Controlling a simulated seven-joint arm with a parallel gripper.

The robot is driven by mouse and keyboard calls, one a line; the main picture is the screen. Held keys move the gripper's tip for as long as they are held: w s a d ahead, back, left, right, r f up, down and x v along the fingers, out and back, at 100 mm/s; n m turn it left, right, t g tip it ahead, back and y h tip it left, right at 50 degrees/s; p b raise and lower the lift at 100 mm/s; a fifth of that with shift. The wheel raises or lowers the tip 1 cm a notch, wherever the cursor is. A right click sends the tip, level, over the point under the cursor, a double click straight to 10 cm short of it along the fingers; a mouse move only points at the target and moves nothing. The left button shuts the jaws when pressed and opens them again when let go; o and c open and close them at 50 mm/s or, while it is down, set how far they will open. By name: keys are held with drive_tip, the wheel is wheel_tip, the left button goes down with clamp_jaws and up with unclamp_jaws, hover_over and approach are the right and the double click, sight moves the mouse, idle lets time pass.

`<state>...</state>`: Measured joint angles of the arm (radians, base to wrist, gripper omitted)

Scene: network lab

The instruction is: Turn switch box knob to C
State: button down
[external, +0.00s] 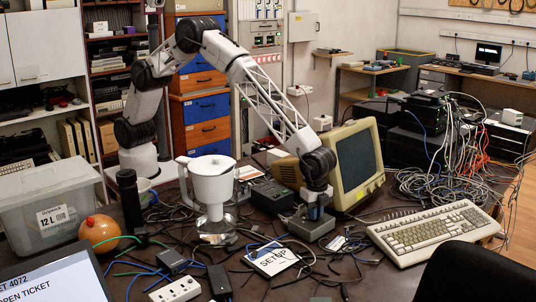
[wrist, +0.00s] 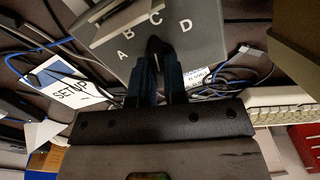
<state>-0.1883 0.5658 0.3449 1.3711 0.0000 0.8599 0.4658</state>
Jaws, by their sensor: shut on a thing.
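The switch box is a grey box (external: 304,228) on the table, in front of the beige monitor. In the wrist view its grey top face (wrist: 203,50) carries the white letters A, B, C and D in an arc. My gripper (external: 317,208) points down over the box. In the wrist view my gripper (wrist: 160,57) has its two dark fingers closed around the small black knob (wrist: 155,44), below the letters B and C. The fingers cover most of the knob, so I cannot tell which letter it points to.
A beige monitor (external: 357,158) stands close behind the box. A keyboard (external: 434,234) lies to the right. A white blender-like jug (external: 211,185) stands to the left. A SETUP card (external: 268,259) and loose cables lie in front and around.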

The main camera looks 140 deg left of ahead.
idle(0.4)
drive_tip(key=c, duration=1.2)
unclamp_jaws()
drive_tip(key=shift+o, duration=0.2)
drive_tip(key=shift+r, duration=3.95)
